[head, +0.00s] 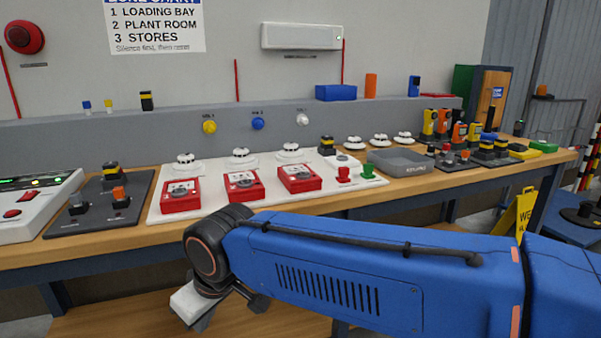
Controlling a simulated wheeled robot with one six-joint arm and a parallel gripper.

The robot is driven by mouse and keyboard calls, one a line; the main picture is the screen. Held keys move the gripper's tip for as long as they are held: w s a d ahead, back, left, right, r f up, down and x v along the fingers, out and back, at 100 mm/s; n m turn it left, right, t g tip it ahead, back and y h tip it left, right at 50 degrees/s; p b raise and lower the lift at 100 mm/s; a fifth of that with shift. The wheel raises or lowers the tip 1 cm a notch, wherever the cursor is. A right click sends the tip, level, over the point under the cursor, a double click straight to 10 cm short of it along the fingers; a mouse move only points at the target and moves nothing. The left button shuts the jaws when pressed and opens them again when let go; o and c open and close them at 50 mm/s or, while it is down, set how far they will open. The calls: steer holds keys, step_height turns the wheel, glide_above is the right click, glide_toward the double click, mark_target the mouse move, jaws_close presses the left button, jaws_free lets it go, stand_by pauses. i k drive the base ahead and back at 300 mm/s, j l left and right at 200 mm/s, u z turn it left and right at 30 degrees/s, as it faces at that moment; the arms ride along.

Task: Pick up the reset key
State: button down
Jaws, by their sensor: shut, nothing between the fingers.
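I cannot make out a reset key anywhere in the head view; it may be too small or hidden. A grey tray (412,168) with a small label on its front stands on the bench, and no key can be made out in it. Three red call-point boxes (181,197) sit on a white panel (225,207) left of the tray. My gripper (203,318) hangs low in front of the bench edge, below and apart from the panel. It is shut and holds nothing; my wrist partly hides it.
A white console (36,205) and a dark board with switches (97,212) fill the left of the bench. Several orange, yellow and blue devices (459,134) crowd the right. A yellow floor sign (515,215) stands beyond the bench's right end. Bare wood runs along the front edge.

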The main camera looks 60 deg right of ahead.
mark_target(343, 172)
steer(key=z, duration=1.75)
steer(key=k+u, duration=0.15)
